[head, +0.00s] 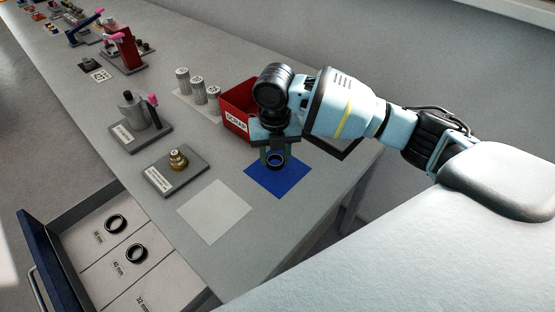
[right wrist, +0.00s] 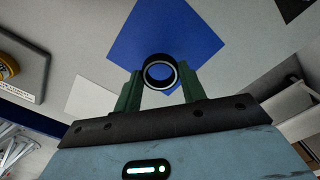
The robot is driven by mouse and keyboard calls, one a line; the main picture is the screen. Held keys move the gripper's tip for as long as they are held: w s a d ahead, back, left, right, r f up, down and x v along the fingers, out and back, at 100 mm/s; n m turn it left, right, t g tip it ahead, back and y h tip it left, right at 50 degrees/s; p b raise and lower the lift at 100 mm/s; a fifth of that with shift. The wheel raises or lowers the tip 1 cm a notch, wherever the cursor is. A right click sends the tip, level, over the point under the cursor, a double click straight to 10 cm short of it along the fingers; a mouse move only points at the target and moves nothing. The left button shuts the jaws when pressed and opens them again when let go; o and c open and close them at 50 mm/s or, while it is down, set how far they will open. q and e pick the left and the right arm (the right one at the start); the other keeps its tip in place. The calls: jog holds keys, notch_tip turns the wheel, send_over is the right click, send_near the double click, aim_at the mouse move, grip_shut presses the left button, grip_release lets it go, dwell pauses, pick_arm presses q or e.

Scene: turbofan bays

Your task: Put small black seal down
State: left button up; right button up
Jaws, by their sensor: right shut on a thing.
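The small black seal (head: 276,161) is a black ring held between the fingers of my right gripper (head: 276,157). It also shows in the right wrist view (right wrist: 159,72), between the two green fingers (right wrist: 160,90). In the head view the seal is over the blue square mat (head: 277,184), towards its upper part. I cannot tell whether the seal touches the mat. The blue mat fills the top middle of the right wrist view (right wrist: 150,35). My left gripper is not in view.
A pale square mat (head: 214,211) lies left of the blue one. A red scrap bin (head: 236,122) stands behind. A brass fitting (head: 178,160) sits on a grey base. The open drawer (head: 95,262) holds two black rings, one in the 40 mm section (head: 137,253).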

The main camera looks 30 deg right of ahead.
aim_at(277, 156)
jog(key=shift+w+d, duration=0.1)
jog(key=shift+d, duration=0.1)
jog(key=f, duration=0.2)
jog(key=shift+w+d+f, duration=0.2)
jog(key=shift+d+f, duration=0.15)
jog(key=shift+f, duration=0.4)
jog(key=shift+f, duration=0.25)
jog(key=o, duration=0.9)
jog(key=shift+o, duration=0.2)
jog(key=shift+r, duration=0.15)
notch_tip(277, 156, up, 12)
jog(key=shift+p, duration=0.3)
